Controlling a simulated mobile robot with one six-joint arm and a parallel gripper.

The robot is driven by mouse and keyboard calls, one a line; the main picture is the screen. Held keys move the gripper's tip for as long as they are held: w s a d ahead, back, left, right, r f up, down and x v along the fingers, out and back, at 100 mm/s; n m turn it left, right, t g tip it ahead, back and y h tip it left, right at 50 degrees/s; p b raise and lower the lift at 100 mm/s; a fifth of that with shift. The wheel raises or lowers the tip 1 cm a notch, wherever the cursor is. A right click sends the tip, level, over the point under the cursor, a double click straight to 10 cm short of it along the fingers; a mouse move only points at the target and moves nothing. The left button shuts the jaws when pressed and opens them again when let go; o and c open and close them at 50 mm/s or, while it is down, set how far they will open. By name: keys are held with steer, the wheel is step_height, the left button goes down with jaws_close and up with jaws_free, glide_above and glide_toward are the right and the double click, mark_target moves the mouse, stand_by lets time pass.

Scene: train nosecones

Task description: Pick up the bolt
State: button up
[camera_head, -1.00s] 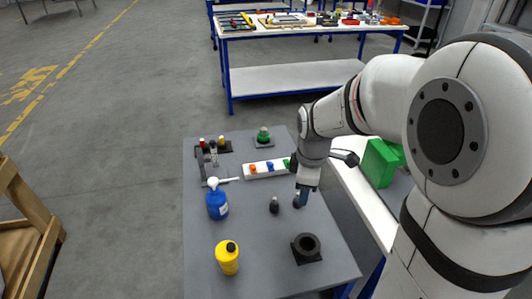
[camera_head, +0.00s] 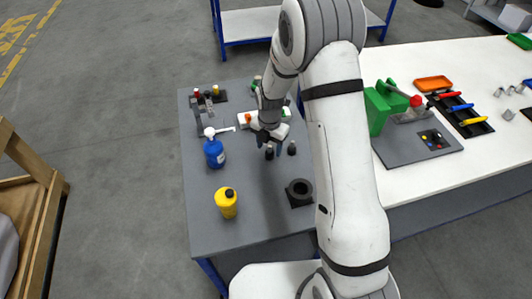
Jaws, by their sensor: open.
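Two small dark upright pieces stand on the grey table, and at this size I cannot tell for certain which is the bolt. The left dark piece (camera_head: 269,154) is right at my gripper (camera_head: 269,147), in front of or between its fingers. The right dark piece (camera_head: 292,148) stands a little to the right, apart from the fingers. My gripper points down with its fingers apart, low over the table. Whether the fingers touch the left piece is too small to see.
The grey table (camera_head: 230,180) also holds a blue bottle (camera_head: 214,153), a yellow bottle (camera_head: 227,204), a black ring-shaped block (camera_head: 299,190) and a white strip with coloured pieces (camera_head: 245,119). A green machine (camera_head: 380,107) stands on the white bench (camera_head: 440,175) to the right.

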mark_target(270, 147)
steer(key=shift+f+p, duration=0.3)
steer(key=shift+f, duration=1.4)
steer(key=shift+c, duration=0.5)
steer(key=c, duration=1)
steer(key=shift+o, duration=0.2)
